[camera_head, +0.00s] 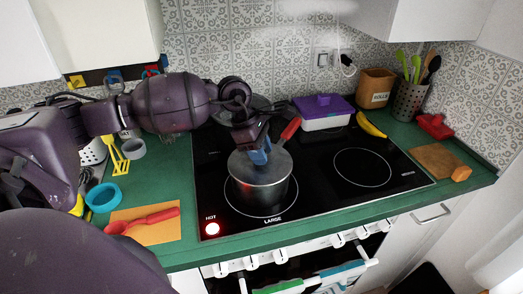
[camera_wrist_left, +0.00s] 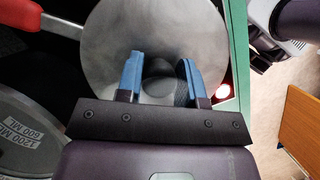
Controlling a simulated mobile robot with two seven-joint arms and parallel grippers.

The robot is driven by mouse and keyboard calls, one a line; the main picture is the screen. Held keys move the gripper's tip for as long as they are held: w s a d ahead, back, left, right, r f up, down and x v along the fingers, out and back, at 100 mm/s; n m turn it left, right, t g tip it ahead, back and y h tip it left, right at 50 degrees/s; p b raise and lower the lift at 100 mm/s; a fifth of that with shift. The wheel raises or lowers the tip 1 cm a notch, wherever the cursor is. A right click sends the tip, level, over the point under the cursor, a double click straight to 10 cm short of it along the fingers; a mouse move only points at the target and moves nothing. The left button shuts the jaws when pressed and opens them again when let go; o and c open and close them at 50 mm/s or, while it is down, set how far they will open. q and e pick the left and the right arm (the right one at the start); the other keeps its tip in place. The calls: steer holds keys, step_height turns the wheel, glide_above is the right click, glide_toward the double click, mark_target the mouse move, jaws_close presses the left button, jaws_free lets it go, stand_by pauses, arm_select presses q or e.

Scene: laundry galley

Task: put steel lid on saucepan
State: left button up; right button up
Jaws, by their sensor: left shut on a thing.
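The steel lid (camera_head: 243,166) is a grey disc over the saucepan (camera_head: 262,194), covering its opening in the head view. I cannot tell whether it rests fully on the rim or sits just above it. The saucepan stands on the front-left burner marked LARGE, with its red handle (camera_head: 290,129) pointing back and right. My left gripper (camera_head: 259,155) is above the lid, its blue fingers shut on the lid's dark knob. The left wrist view shows the lid (camera_wrist_left: 150,28) below the fingers, the knob (camera_wrist_left: 158,68) between them and the red handle (camera_wrist_left: 36,17) at upper left. My right gripper is not in view.
Another pan lies behind, partly hidden by my arm; its marked lid (camera_wrist_left: 35,135) shows in the wrist view. A purple-lidded box (camera_head: 324,122) and a banana (camera_head: 370,126) sit at the back. The front-right burner (camera_head: 362,168) is clear. A red light (camera_head: 212,228) glows beside HOT.

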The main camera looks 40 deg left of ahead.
arm_select(q)
steer(key=shift+f, duration=0.25)
steer(key=o, duration=0.9)
steer(key=shift+o, duration=0.7)
steer(key=shift+r, duration=0.95)
steer(key=shift+r+p, duration=0.75)
steer(key=shift+r, duration=0.55)
steer(key=shift+r+p, duration=0.3)
steer(key=shift+r, duration=0.55)
steer(key=shift+f, duration=0.15)
